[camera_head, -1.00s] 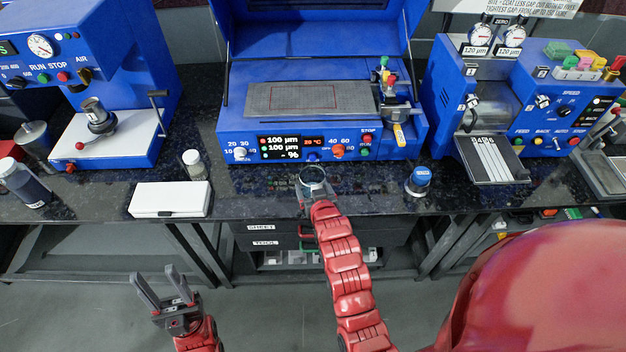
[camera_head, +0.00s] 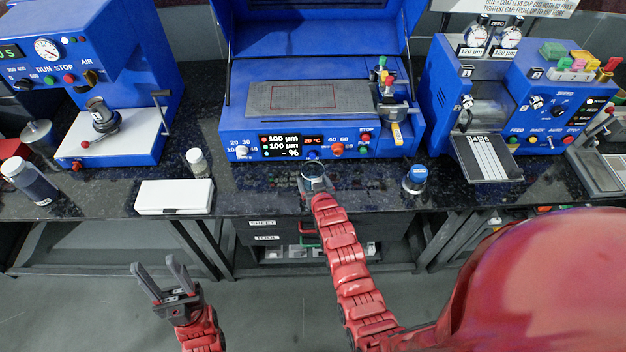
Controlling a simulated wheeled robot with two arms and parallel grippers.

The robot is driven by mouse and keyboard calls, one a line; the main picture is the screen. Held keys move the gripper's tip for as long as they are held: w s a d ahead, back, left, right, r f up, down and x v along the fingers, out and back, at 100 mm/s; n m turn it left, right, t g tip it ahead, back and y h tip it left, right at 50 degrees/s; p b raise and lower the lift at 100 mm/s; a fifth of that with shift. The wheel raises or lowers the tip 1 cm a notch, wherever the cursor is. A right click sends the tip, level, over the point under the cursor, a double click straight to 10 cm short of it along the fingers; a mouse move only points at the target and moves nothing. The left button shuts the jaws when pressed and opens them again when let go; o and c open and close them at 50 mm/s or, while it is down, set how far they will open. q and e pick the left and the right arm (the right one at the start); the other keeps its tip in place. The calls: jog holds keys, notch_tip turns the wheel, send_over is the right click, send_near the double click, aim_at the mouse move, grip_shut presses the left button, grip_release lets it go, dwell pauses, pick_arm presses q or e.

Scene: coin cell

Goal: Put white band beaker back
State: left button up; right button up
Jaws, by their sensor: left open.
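A small clear round glass vessel (camera_head: 313,169), which looks like the beaker, is at the front of the dark bench, before the middle blue machine. A white band cannot be made out at this size. My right gripper (camera_head: 315,184) is at the vessel, with its fingers around it; the arm hides much of the hold. The vessel appears upright; whether it touches the bench is unclear. My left gripper (camera_head: 162,279) is open and empty, low in front of the bench at the left.
On the bench (camera_head: 262,195) are a white box (camera_head: 174,197), a small white-capped jar (camera_head: 197,162), a blue-capped jar (camera_head: 416,178) and a dark bottle with a white cap (camera_head: 30,182). Blue machines stand behind. Bare bench lies on both sides of the vessel.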

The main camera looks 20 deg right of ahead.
jog(key=shift+f, duration=0.15)
jog(key=o, duration=1.4)
jog(key=shift+r, duration=0.2)
